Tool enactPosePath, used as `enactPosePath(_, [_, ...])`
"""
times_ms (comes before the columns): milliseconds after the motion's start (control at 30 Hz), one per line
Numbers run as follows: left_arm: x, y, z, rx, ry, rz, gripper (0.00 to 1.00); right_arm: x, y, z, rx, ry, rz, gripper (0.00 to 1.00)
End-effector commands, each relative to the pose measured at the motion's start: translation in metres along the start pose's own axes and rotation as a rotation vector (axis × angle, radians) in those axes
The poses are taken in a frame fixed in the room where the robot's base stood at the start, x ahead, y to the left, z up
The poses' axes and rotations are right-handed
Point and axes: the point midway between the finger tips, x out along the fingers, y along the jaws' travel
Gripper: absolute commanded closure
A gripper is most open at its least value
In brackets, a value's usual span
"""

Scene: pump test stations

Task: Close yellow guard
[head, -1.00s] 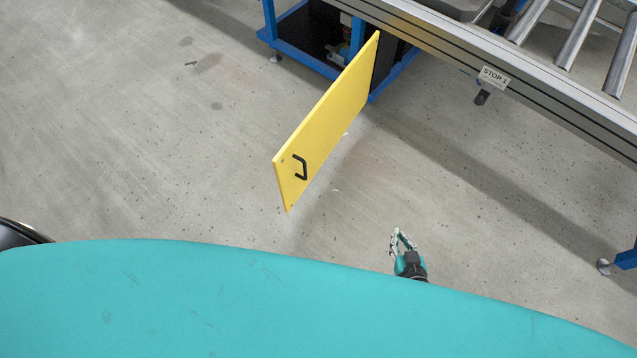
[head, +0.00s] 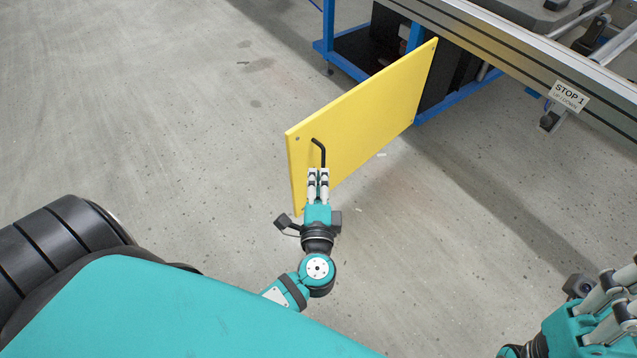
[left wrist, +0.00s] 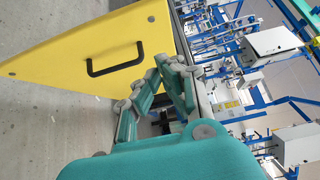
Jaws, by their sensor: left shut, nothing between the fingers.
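The yellow guard (head: 370,110) is a flat panel standing swung out from the blue-framed station in the head view. Its black handle (head: 321,148) is near its free end. My left gripper (head: 318,172) is shut and empty, with its fingertips over the handle's lower part in the head view. In the left wrist view the guard (left wrist: 70,50) and the whole handle (left wrist: 115,59) show to the left of the shut fingers (left wrist: 165,62), with the handle outside them. My right gripper (head: 622,280) is partly in view at the lower right, cut off by the edge; its jaw state is unclear.
The blue station frame (head: 345,65) and a conveyor rail with a STOP 1 sign (head: 569,95) stand behind the guard. The grey floor (head: 150,120) left of the guard is clear. Several stations fill the right of the left wrist view.

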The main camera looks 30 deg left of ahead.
Motion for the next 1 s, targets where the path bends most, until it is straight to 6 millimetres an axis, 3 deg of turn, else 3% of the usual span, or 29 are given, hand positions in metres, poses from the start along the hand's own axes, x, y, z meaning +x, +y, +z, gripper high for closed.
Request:
enactPosePath(200, [0.05, 0.001, 0.0, 0.0, -0.001, -0.003, 1.0, -0.009, 0.0, 0.002, 0.0, -0.002, 0.0, 1.0])
enactPosePath(300, [0.07, 0.001, 0.0, 0.002, 0.0, -0.002, 1.0, -0.012, 0.0, 0.003, 0.0, -0.002, 0.0, 1.0])
enactPosePath(400, [0.081, 0.002, 0.013, 0.003, 0.0, 0.0, 1.0, -0.014, 0.0, 0.004, 0.0, -0.003, 0.0, 1.0])
enactPosePath(600, [0.093, 0.002, 0.026, 0.002, 0.0, 0.001, 1.0, -0.016, 0.0, 0.004, 0.0, -0.003, 0.0, 1.0])
enactPosePath(1000, [0.096, 0.001, 0.028, 0.001, 0.001, 0.003, 1.0, -0.016, 0.0, 0.004, 0.0, -0.004, 0.0, 1.0])
